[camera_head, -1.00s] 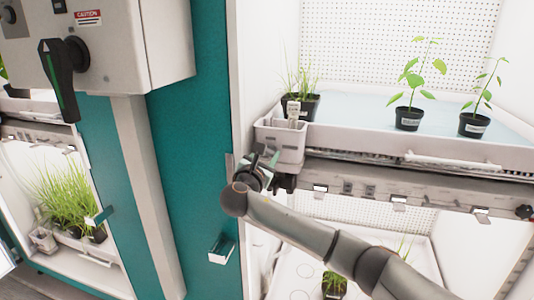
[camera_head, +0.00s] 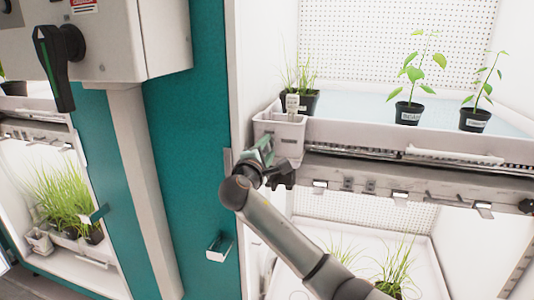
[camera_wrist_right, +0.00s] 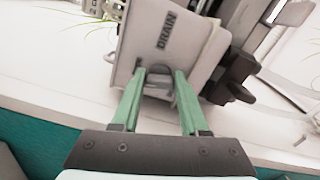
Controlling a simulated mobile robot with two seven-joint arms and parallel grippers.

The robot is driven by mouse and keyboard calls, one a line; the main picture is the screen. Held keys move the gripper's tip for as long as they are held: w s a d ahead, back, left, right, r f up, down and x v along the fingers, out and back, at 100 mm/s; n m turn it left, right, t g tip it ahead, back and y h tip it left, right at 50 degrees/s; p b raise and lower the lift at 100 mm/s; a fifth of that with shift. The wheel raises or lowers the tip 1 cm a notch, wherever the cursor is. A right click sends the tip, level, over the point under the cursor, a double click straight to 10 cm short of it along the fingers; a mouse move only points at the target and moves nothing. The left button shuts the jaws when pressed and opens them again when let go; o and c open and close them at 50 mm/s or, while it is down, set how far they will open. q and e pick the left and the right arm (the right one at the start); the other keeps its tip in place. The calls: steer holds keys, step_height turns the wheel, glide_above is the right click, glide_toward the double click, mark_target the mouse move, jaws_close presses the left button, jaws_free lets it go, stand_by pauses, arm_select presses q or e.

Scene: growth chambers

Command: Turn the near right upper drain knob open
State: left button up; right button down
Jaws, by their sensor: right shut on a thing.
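The drain unit is a light grey box (camera_head: 279,136) at the left front corner of the upper tray. In the right wrist view its face with the word DRAIN (camera_wrist_right: 166,32) is close ahead. My right gripper (camera_wrist_right: 160,76) has its green fingers on either side of a small grey drain knob (camera_wrist_right: 159,83) below that word. The fingers are shut on the knob, which they partly hide. In the head view the right gripper (camera_head: 265,152) is at the front of the box, and the knob is hidden there. My left gripper is not in view.
The upper tray (camera_head: 380,143) holds potted plants, with a rail and clips along its front. A dark fitting (camera_wrist_right: 235,80) sits right of the DRAIN face. A lower chamber with plants lies below. A teal panel (camera_head: 195,130) and a control box with a black handle (camera_head: 55,65) stand left.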

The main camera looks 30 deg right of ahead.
steer(key=shift+f+m+b, duration=0.15)
steer(key=shift+m+b, duration=0.5)
steer(key=shift+m, duration=0.85)
steer(key=shift+c, duration=2.1)
jaws_free()
steer(key=b+v, duration=0.1)
steer(key=v, duration=1.1)
steer(key=shift+s+a, duration=0.15)
steer(key=shift+s, duration=0.1)
